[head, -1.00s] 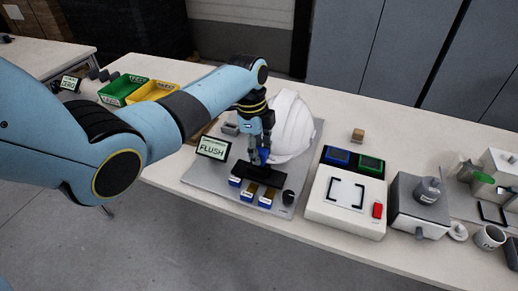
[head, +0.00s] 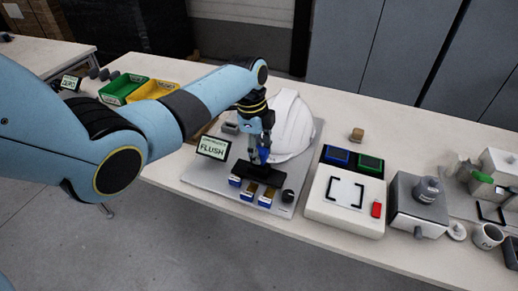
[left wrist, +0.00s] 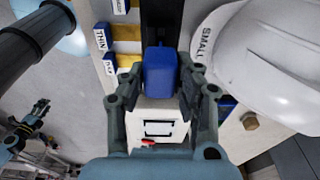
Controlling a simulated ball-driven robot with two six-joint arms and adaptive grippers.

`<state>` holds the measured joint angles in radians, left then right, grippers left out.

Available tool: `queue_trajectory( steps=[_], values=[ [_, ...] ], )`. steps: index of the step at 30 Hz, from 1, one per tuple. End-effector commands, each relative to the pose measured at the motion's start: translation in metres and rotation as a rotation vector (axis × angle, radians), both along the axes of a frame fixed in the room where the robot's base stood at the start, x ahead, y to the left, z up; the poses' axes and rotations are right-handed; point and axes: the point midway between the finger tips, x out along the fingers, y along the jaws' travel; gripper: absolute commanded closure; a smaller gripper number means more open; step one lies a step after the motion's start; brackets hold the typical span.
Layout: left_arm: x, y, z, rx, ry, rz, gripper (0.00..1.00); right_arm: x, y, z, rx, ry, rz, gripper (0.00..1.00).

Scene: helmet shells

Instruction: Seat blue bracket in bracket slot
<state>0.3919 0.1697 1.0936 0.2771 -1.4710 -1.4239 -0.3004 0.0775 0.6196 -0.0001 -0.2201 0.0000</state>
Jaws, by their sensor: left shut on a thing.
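The blue bracket (left wrist: 160,72) shows between the fingers of my left gripper (head: 262,152) in the left wrist view. The gripper is shut on it. The fingers point down over a black block (head: 258,173) on the grey board, and the bracket is just above or touching it. The fingers hide the bracket's lower end in the head view, so I cannot tell how deep it sits or see the slot. A small dark jointed shape at lower left in the left wrist view looks like my right gripper (left wrist: 38,110); its jaws are too small to read.
A white helmet shell (head: 291,125) stands close behind the gripper. A small screen (head: 213,146) reading FLUSH stands left. Labelled blue bins (head: 248,194) and a dark knob (head: 288,196) are in front. A white box (head: 325,212) is to the right.

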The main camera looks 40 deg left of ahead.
Motion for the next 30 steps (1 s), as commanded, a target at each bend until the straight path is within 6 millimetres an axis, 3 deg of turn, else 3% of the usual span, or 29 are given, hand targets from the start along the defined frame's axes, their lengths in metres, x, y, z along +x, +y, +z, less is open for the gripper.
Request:
queue_trajectory(
  steps=[30],
  values=[
    [0.0000, -0.0001, -0.0055, 0.000, 0.000, 0.000, 0.93, 0.0005, -0.0035, -0.0026, -0.004, -0.001, 0.002, 0.60]
  ],
)
